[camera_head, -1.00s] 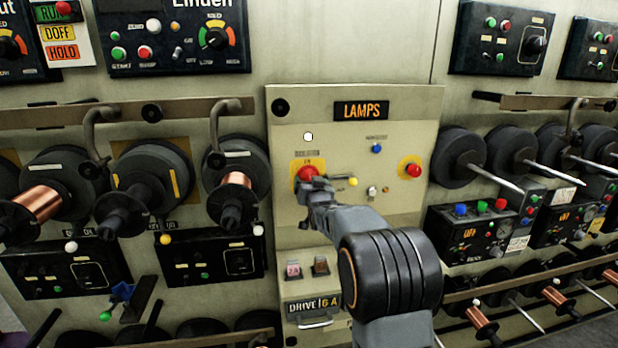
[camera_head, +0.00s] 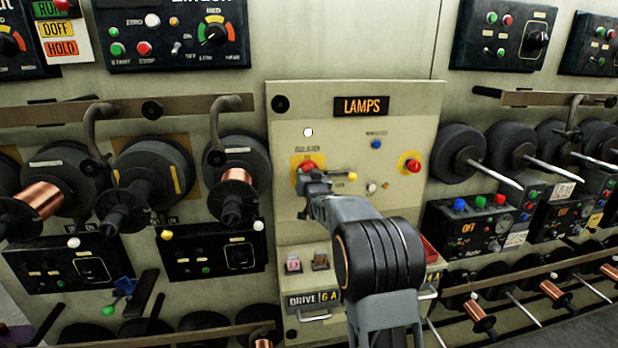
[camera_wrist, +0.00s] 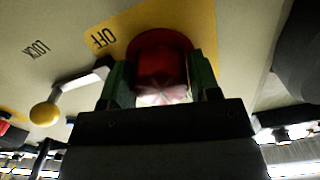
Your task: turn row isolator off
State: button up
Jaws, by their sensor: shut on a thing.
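The row isolator is a red knob (camera_head: 308,166) on a yellow plate, on the cream panel (camera_head: 292,225) under the LAMPS sign. My gripper (camera_head: 313,180) is at the knob and partly covers it. In the wrist view the red knob (camera_wrist: 163,52) sits between the two green-sided fingers of my gripper (camera_wrist: 161,80), which are shut on it. The word OFF (camera_wrist: 103,39) shows on the yellow plate beside the knob. The knob's exact turn angle is hard to tell.
A lever with a yellow ball (camera_head: 352,176) is close to the right of my gripper; it also shows in the wrist view (camera_wrist: 44,115) near LOCK. Another red button (camera_head: 411,165) and a blue one (camera_head: 376,144) are farther right. Wire spools (camera_head: 235,190) stick out at left.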

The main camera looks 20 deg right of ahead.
jog(key=shift+c, duration=1.4)
jog(key=shift+b, duration=0.3)
jog(key=shift+f+m+b, duration=0.2)
jog(key=shift+m+b, duration=0.8)
jog(key=shift+b, duration=0.15)
jog(key=m+b, duration=0.2)
jog(key=shift+a+r+m, duration=0.1)
jog(key=shift+m, duration=0.2)
jog(key=m+b, duration=0.2)
jog(key=m, duration=0.1)
jog(key=shift+r+m, duration=0.1)
jog(key=shift+m, duration=0.3)
jog(key=m+b, duration=0.1)
jog(key=m, duration=0.3)
jog(key=shift+a+r, duration=0.1)
jog(key=shift+r, duration=0.1)
jog(key=shift+r+m, duration=0.1)
jog(key=shift+m, duration=2.6)
